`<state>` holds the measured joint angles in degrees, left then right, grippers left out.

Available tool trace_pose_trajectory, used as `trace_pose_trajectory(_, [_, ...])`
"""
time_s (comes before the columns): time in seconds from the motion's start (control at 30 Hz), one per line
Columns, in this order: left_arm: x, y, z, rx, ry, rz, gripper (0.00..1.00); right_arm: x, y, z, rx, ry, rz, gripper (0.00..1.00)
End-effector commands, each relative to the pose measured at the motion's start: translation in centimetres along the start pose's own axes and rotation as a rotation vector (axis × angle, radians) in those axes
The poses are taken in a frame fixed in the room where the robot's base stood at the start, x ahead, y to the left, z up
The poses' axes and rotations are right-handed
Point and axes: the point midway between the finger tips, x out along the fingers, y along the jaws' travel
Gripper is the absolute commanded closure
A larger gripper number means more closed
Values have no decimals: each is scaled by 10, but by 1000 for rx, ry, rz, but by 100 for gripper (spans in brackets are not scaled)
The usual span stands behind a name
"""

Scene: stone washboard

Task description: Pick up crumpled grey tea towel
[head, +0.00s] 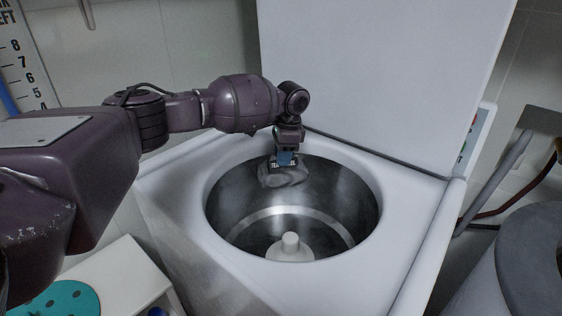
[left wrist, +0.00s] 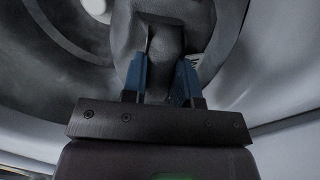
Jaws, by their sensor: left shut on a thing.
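The crumpled grey tea towel (head: 285,175) hangs at the back of the washer's metal drum, just under my left gripper (head: 285,160). In the left wrist view the towel (left wrist: 172,20) is a grey folded mass, with a fold of it between the blue fingers of my left gripper (left wrist: 162,78). The gripper is shut on it. The drum (head: 230,190) is round and shiny, open at the top of the white washer (head: 410,190). I cannot tell whether the towel touches the drum wall. My right gripper is not in view.
The raised white lid (head: 385,70) stands behind the drum opening. A pale agitator (head: 290,248) rises from the drum floor. A grey pipe (head: 495,180) and a grey round container (head: 530,255) are at the right. A teal disc (head: 62,300) lies at lower left.

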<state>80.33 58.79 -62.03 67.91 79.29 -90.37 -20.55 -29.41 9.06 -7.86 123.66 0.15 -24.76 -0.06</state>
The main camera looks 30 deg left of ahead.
Motion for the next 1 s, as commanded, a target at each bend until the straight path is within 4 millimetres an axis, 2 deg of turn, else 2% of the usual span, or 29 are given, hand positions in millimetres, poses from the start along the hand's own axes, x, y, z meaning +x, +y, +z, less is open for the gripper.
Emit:
trace_pose_trajectory(0.03, [-16,-1,2,-2,12,-12,100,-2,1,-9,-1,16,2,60])
trace_pose_trajectory(0.2, [-46,-1,6,-6,34,-35,100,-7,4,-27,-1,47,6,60])
trace_pose_trajectory(1.0, [-172,3,29,-19,119,-124,100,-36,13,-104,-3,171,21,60])
